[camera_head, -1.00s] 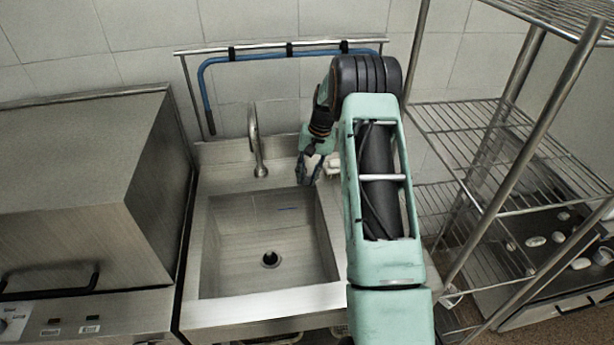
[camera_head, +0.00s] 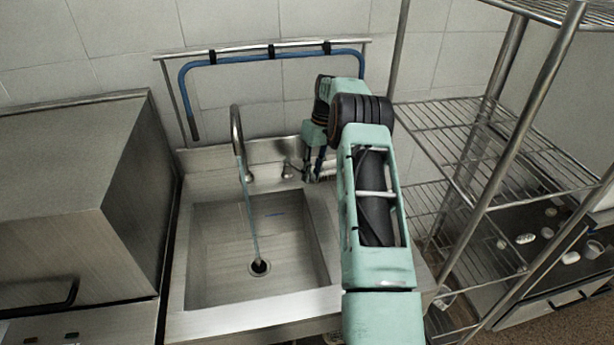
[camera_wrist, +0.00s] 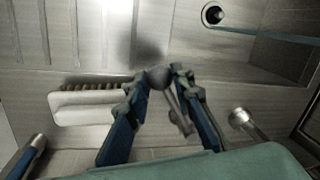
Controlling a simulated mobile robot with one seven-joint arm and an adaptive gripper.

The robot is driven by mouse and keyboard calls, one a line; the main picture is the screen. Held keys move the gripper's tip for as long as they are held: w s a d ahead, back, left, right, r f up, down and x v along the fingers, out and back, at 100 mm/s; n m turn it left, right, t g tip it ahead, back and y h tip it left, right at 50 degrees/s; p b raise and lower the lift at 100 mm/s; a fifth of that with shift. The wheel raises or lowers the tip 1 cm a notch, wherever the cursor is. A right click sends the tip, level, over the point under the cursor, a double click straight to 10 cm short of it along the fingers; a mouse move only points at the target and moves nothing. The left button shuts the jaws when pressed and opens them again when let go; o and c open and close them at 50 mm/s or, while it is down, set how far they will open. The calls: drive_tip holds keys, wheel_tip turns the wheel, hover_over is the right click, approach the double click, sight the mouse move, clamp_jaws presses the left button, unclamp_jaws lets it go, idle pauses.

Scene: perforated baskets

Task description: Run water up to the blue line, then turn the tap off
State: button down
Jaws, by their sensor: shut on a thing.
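The curved metal tap (camera_head: 237,130) stands behind the steel sink (camera_head: 197,292). A thin stream of water (camera_head: 250,215) runs from it to the drain (camera_head: 259,267). The basin floor looks bare, with no visible pool. The short blue line (camera_head: 274,214) is on the basin's back wall and shows above the floor. My gripper (camera_head: 311,177) is at the back right of the sink. In the wrist view my gripper (camera_wrist: 160,78) is shut on the round-ended tap handle (camera_wrist: 182,118), which shows between its fingers.
A white brush (camera_wrist: 85,108) with dark bristles lies beside my gripper on the ledge. A blue hose (camera_head: 250,58) hangs on a rail behind the tap. A wire shelf (camera_head: 490,150) stands close on the right, a steel machine (camera_head: 70,200) on the left.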

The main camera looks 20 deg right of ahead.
drive_tip(key=shift+w+d+n, duration=0.25)
drive_tip(key=shift+d+n, duration=0.15)
drive_tip(key=shift+d, duration=0.05)
idle(0.3)
drive_tip(key=c, duration=1.7)
unclamp_jaws()
drive_tip(key=shift+o, duration=0.2)
wheel_tip(320, 180, up, 7)
drive_tip(key=d, duration=0.1)
drive_tip(key=shift+w+d+r, duration=0.2)
drive_tip(key=shift+c, duration=0.7)
